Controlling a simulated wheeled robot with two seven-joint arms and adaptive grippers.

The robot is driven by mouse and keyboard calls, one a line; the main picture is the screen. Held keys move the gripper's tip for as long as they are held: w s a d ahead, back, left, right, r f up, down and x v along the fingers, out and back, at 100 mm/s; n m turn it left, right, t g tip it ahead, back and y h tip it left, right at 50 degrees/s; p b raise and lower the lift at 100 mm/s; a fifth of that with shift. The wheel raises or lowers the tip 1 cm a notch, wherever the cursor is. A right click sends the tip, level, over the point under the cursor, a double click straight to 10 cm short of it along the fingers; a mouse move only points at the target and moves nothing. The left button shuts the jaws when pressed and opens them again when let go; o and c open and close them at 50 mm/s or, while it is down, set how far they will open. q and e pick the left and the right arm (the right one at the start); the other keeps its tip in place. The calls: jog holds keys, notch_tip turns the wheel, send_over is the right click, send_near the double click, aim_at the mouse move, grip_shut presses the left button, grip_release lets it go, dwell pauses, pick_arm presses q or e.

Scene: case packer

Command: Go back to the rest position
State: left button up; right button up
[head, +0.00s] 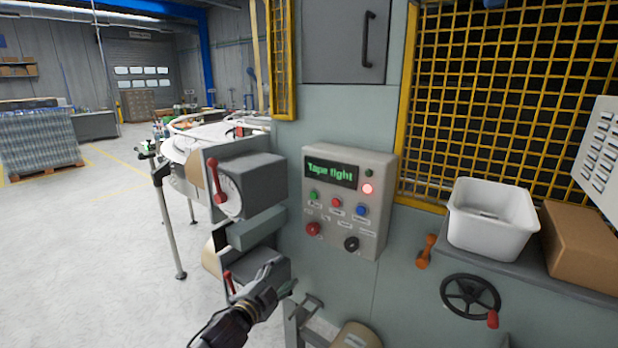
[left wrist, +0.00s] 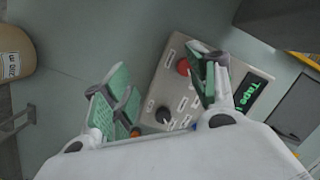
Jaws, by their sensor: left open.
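My left gripper (head: 284,284) is at the bottom middle of the head view, below and left of the control panel (head: 380,225). It also shows in the left wrist view (left wrist: 165,92), with its two green-padded fingers spread apart and nothing between them. The panel's display (head: 331,172) reads "Tape tight", and a red lamp (head: 367,189) beside it is lit. In the left wrist view the panel (left wrist: 171,77) lies beyond the fingers, partly hidden by them. My right gripper is not in either view.
A tape unit with red levers (head: 216,180) juts out left of the panel. A white bin (head: 490,230) and a cardboard box (head: 580,250) stand on a ledge at right, above a handwheel (head: 470,298). Yellow mesh guards (head: 510,100) rise behind. Open floor (head: 90,250) lies at left.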

pick_arm(q)
jog(key=s+a+f+n+g+y, duration=0.2)
jog(key=s+a+f+n+g, duration=0.3)
jog(key=s, duration=0.6)
jog(key=s+a+f+n+g+y, duration=0.35)
jog(key=s+f, duration=0.35)
jog(key=s, duration=0.3)
jog(key=s+a+f+n+g+y, duration=0.25)
jog(key=s+a+f+n, duration=0.3)
jog(key=s, duration=0.55)
notch_tip(320, 180, down, 34)
jog(key=s+g+h, duration=0.1)
jog(key=s+g, duration=0.1)
jog(key=s, duration=0.1)
jog(key=s+a+f, duration=0.2)
jog(key=s+f, duration=0.7)
jog(key=s, duration=0.2)
jog(key=s+a+f+m+g, duration=0.1)
jog(key=s+a+f, duration=0.1)
jog(key=s+f, duration=0.8)
jog(key=shift+s+f, duration=0.15)
jog(key=shift+s, duration=0.2)
